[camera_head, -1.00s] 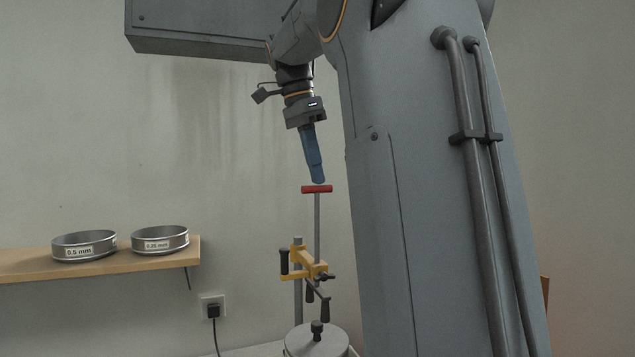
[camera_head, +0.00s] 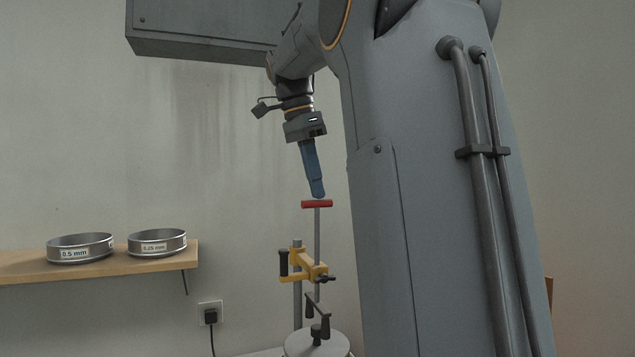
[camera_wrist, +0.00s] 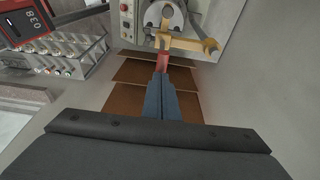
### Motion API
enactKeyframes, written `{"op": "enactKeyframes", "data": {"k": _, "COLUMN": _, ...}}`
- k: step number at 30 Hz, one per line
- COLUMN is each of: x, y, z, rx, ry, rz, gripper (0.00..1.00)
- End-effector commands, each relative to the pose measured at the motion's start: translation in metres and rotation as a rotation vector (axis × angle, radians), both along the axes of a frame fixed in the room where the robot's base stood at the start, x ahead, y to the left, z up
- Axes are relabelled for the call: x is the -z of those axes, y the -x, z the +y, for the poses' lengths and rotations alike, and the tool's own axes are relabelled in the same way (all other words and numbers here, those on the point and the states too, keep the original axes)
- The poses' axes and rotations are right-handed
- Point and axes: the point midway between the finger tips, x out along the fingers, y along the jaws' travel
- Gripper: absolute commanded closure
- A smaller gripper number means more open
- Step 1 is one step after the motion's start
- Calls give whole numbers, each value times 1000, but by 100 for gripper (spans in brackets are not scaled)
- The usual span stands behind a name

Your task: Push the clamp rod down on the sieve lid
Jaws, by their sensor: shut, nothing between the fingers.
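The clamp rod is a thin grey upright rod (camera_head: 317,238) with a red crossbar handle (camera_head: 317,204) on top. It passes through a yellow clamp bracket (camera_head: 305,268) on a grey post (camera_head: 298,310). A dark forked piece (camera_head: 318,307) at its lower end is at the knob of the round grey sieve lid (camera_head: 318,343); I cannot tell whether they touch. My gripper (camera_head: 319,196) is shut and empty, its blue fingers pointing down at the red handle, touching or nearly so. In the wrist view the fingertips (camera_wrist: 162,76) meet the red handle (camera_wrist: 162,61), with the yellow bracket beyond.
A wooden shelf (camera_head: 100,268) at left holds two sieves, labelled 0.5 mm (camera_head: 80,248) and 0.25 mm (camera_head: 157,242). A plugged wall socket (camera_head: 210,314) sits below. The wrist view shows a rack of small bottles (camera_wrist: 65,55) and a red display device (camera_wrist: 33,24).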

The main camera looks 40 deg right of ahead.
Motion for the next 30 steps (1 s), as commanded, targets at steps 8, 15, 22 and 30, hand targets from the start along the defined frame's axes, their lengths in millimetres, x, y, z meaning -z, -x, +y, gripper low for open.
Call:
{"op": "enactKeyframes", "data": {"k": 8, "x": 10, "y": 0, "z": 0, "rx": 0, "ry": 0, "rz": 1, "gripper": 100}}
{"op": "enactKeyframes", "data": {"k": 15, "x": 18, "y": 0, "z": 0, "rx": 0, "ry": 0, "rz": 2, "gripper": 100}}
{"op": "enactKeyframes", "data": {"k": 22, "x": 25, "y": 0, "z": 0, "rx": 0, "ry": 0, "rz": 1, "gripper": 100}}
{"op": "enactKeyframes", "data": {"k": 30, "x": 33, "y": 0, "z": 0, "rx": 0, "ry": 0, "rz": 1, "gripper": 100}}
